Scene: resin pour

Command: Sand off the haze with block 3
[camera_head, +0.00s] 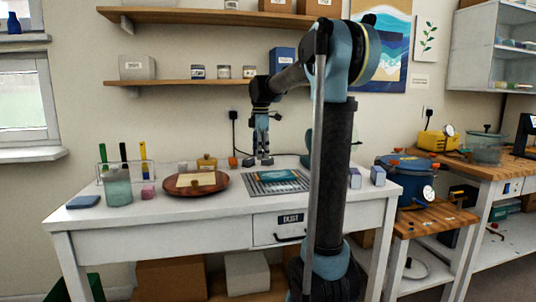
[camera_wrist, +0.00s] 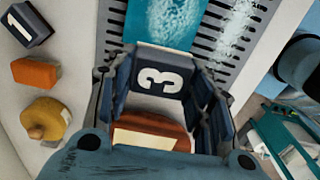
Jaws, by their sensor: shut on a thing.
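My gripper (camera_head: 262,157) is above the table by the left end of the slotted grille (camera_head: 252,187). In the wrist view my gripper (camera_wrist: 160,95) is shut on block 3 (camera_wrist: 160,77), a dark blue block with a white "3". The teal panel (camera_head: 279,175) lies on the grille, to the right of my gripper. In the wrist view the panel (camera_wrist: 165,20) has whitish, speckled haze and its near edge shows just beyond block 3. Whether the block touches the panel cannot be told. Block 1 (camera_wrist: 28,22) lies at the left in the wrist view.
A round brown board (camera_head: 222,181) with a cream sheet lies left of the grille. Two bluish blocks (camera_head: 378,176) are at right.

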